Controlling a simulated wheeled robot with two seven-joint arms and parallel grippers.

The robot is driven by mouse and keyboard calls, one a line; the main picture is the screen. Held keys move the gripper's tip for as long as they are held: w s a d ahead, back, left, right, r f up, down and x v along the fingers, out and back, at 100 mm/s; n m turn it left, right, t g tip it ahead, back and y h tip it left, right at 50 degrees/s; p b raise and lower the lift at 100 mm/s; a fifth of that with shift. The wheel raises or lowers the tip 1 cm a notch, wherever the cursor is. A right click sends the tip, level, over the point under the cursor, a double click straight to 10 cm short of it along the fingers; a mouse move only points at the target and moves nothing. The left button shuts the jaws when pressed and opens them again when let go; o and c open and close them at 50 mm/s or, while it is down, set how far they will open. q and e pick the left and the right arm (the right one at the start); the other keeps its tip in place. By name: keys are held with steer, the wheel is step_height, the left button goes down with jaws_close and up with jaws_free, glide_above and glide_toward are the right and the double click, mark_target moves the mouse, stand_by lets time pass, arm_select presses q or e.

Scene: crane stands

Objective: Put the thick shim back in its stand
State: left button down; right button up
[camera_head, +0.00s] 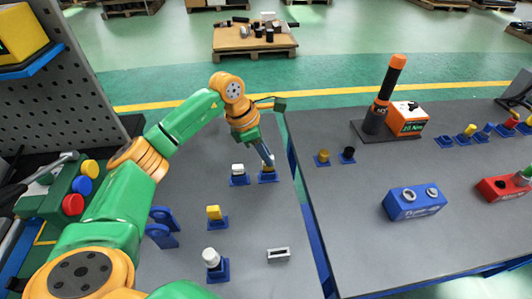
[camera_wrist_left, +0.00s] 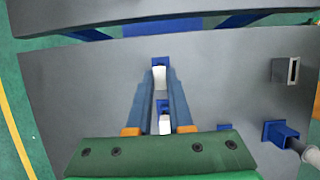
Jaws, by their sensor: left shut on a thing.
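My left gripper (camera_head: 268,164) reaches down at a small blue stand (camera_head: 269,178) near the right edge of the left table. Its fingers (camera_wrist_left: 160,68) are shut on a pale shim (camera_wrist_left: 160,78), which shows between the fingertips in the left wrist view. The shim is at or just above the stand; the fingers hide whether it sits in it. A second pale block (camera_head: 238,168) stands in another blue stand (camera_head: 240,181) just left of the gripper. It also shows in the left wrist view (camera_wrist_left: 165,124). My right gripper is not in view.
Nearer me are a yellow block (camera_head: 214,212) in a blue stand, a white round piece (camera_head: 210,257) in a stand, and a grey slotted block (camera_head: 279,255). A gap separates the right table (camera_head: 350,190). Blue brackets (camera_head: 162,228) stand at left.

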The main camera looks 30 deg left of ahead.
arm_select(q)
steer(key=shift+f+b, duration=0.75)
steer(key=shift+f, duration=0.4)
steer(key=c, duration=0.7)
jaws_free()
steer(key=shift+r, duration=0.1)
steer(key=shift+c, duration=0.2)
steer(key=p+v, duration=0.4)
steer(key=v, duration=0.1)
steer(key=b+v, duration=0.1)
steer(key=v, duration=0.6)
